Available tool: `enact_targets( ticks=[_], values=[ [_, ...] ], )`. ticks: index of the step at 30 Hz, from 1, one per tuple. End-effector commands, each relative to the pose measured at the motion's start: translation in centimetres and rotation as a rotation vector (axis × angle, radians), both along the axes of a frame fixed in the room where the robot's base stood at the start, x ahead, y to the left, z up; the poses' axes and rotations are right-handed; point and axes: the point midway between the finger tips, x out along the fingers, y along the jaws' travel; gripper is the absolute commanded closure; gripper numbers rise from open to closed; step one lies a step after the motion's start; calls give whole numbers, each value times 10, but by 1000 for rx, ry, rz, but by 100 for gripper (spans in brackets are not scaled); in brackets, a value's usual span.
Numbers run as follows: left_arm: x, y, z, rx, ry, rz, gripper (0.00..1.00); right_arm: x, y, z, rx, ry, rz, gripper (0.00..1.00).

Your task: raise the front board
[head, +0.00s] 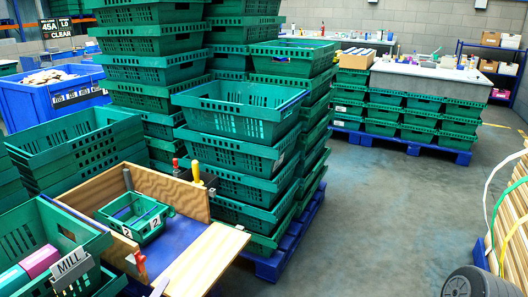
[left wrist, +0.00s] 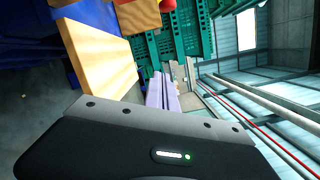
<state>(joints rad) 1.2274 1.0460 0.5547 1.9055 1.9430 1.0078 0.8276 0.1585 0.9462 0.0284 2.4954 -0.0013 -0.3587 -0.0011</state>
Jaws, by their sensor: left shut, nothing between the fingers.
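The front board (head: 205,263) is a pale wooden panel at the near right side of a wooden bay. It appears lowered, lying out from the bay's blue floor (head: 172,242). In the left wrist view a pale wooden board (left wrist: 98,58), apparently the same one, shows at upper left. My left gripper shows only as a small grey part (head: 160,286) at the bottom of the head view, near the board's left end. Its shut, empty fingers (left wrist: 167,92) show in the left wrist view, beside the board; contact cannot be told.
A small green crate (head: 137,216) labelled 2 stands in the bay before the brown back board (head: 172,190). Red and yellow handles (head: 196,172) rise behind it. Tall green crate stacks (head: 240,120) stand close behind. A MILL crate (head: 52,240) is at left. Open floor (head: 370,220) lies right.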

Motion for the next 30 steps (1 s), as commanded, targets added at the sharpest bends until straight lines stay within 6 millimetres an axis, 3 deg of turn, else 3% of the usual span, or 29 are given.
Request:
enact_targets(
  ticks=[4,7,11,14,15,18,21,23,24,27,30],
  values=[
    [-19,-48,-33,216,73,-181,100,0,0,0,0,0,0,64],
    [-53,-92,-69,418,123,-373,100,0,0,0,0,0,-1,64],
    [-118,-158,-117,743,131,-718,100,0,0,4,0,0,-1,64],
    [-183,-200,-150,1050,51,-1042,100,0,0,8,0,0,-1,64],
    [-212,-211,-162,1198,-15,-1189,100,0,0,11,0,1,-2,64],
    [-271,-222,-182,1586,-280,-1533,100,0,0,18,0,1,-2,64],
    [-300,-223,-184,1959,-687,-1778,100,0,0,26,0,2,-2,64],
    [-306,-229,-175,2149,-991,-1854,100,0,0,32,1,1,-1,64],
    [-309,-236,-167,-2232,1176,1869,100,0,0,35,1,1,-1,64],
    [-319,-255,-149,-2034,1332,1661,100,0,0,41,1,1,-1,64],
    [-324,-267,-139,-1934,1386,1599,100,0,0,44,1,1,-1,64]
  ],
)
